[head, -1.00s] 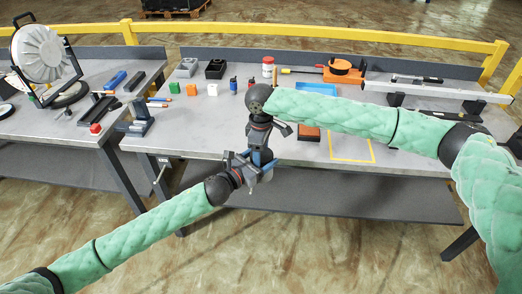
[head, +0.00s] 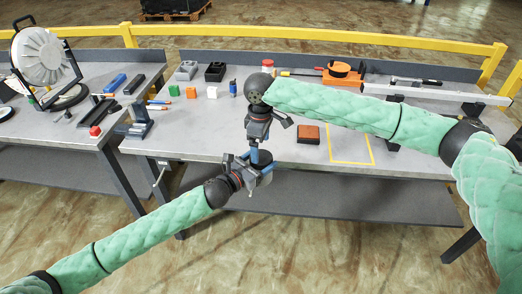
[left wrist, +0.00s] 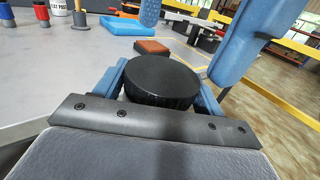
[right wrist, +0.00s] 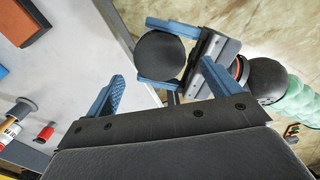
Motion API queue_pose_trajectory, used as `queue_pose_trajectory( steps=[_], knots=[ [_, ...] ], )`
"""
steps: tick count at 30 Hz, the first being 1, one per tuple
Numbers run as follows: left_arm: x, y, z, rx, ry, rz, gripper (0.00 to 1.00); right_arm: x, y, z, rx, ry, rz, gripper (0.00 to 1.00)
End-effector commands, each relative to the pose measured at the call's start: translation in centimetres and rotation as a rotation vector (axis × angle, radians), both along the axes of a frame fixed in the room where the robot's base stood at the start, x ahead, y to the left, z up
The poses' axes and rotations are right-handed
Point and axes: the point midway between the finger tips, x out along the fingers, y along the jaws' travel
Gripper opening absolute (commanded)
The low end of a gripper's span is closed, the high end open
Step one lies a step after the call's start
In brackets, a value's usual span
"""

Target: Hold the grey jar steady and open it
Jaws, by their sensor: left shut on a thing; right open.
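The grey jar shows mostly as its round black lid (left wrist: 162,83) in the left wrist view. The lid also shows in the right wrist view (right wrist: 160,55). My left gripper (head: 252,168) is shut on the jar, with one blue finger on each side, and holds it in front of the table's front edge. My right gripper (right wrist: 165,85) is open and empty, and its blue fingers are spread apart near the jar. In the head view the right hand (head: 258,125) hangs just above the jar and partly hides it. The jar's body is mostly hidden by the left fingers.
On the table (head: 220,130) are a brown block (head: 308,134), a yellow outline (head: 350,150), small blocks (head: 191,91) and an orange fixture (head: 343,73). A blue tray (left wrist: 128,25) lies behind. A rail (head: 430,92) stands at the right. A second table is at the left.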

Motion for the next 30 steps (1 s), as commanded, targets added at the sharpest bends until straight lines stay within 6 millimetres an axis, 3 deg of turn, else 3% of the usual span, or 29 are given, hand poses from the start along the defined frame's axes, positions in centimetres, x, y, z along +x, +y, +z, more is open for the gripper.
queue_pose_trajectory(
  steps=[1, 3, 11, 17, 30],
  knots=[
    [0.0, 0.0, 0.1, -0.001, -0.001, 0.000, 0.06, 0.0, 0.0, 0.3, -0.001, 0.000, 0.000, 0.89],
    [0.0, 0.0, 0.1, -0.001, -0.001, 0.000, 0.06, 0.0, -0.1, 0.6, -0.001, 0.000, -0.001, 0.77],
    [0.0, 0.0, 0.1, -0.001, -0.002, 0.000, 0.06, 0.8, 0.0, 3.0, 0.006, -0.025, -0.028, 0.77],
    [0.0, 0.0, 0.1, -0.001, -0.002, 0.000, 0.06, 0.6, 0.1, 3.6, 0.008, -0.019, -0.218, 0.77],
    [0.0, 0.0, 0.1, -0.001, -0.002, 0.000, 0.06, 0.1, -0.1, 3.8, -0.003, 0.000, -0.798, 0.77]
  ],
)
